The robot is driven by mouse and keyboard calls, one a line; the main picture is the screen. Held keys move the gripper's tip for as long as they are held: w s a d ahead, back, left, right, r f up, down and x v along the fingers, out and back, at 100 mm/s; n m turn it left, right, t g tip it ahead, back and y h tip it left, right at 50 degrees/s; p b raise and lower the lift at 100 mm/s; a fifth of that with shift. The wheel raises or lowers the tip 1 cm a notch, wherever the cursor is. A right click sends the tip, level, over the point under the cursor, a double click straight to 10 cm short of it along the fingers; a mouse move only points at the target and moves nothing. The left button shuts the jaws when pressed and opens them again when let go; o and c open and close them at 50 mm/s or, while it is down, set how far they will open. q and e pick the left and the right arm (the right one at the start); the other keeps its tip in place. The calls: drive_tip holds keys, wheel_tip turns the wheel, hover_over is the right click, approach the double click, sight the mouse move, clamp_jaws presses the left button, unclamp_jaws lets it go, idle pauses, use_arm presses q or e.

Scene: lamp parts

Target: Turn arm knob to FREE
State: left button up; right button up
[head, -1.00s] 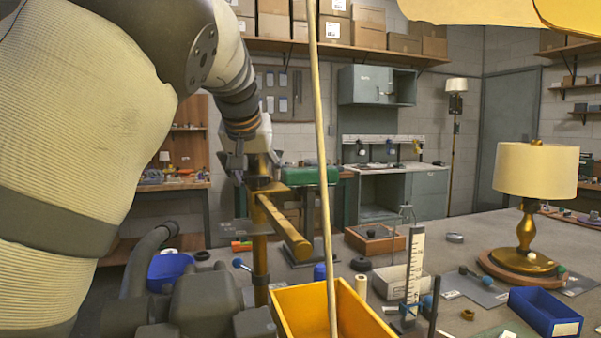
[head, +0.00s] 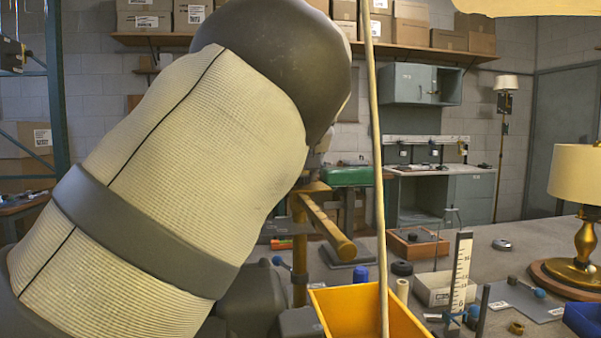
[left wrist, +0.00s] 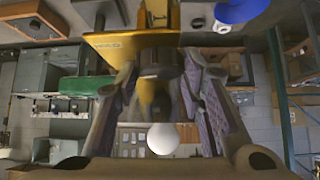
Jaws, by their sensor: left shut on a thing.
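The brass lamp post (head: 300,262) stands left of centre in the head view, with a thick brass arm (head: 328,226) sloping from its top. In the left wrist view the brass arm joint (left wrist: 108,44) crosses the top. A dark knob (left wrist: 155,68) sits against it. My left gripper (left wrist: 157,76) is shut on this knob, one padded finger on each side. A white round bulb (left wrist: 163,138) shows between the fingers, lower in that view. The knob's markings cannot be read. In the head view my left arm hides the left gripper and the knob. My right gripper is not in view.
A yellow bin (head: 350,310) stands in front of the post, and a pale thin pole (head: 378,190) rises across the view. A white scale (head: 461,270), blue bin (head: 583,318) and brass table lamp (head: 583,250) stand to the right. A green box (head: 347,176) is behind the post.

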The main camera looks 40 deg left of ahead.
use_arm(q)
drive_tip(key=shift+n+g, duration=0.4)
drive_tip(key=shift+n, duration=0.1)
drive_tip(key=o, duration=1.1)
drive_tip(key=shift+o, duration=0.2)
drive_tip(key=v, duration=1.2)
drive_tip(key=shift+d, duration=0.2)
drive_tip(key=shift+f, duration=0.15)
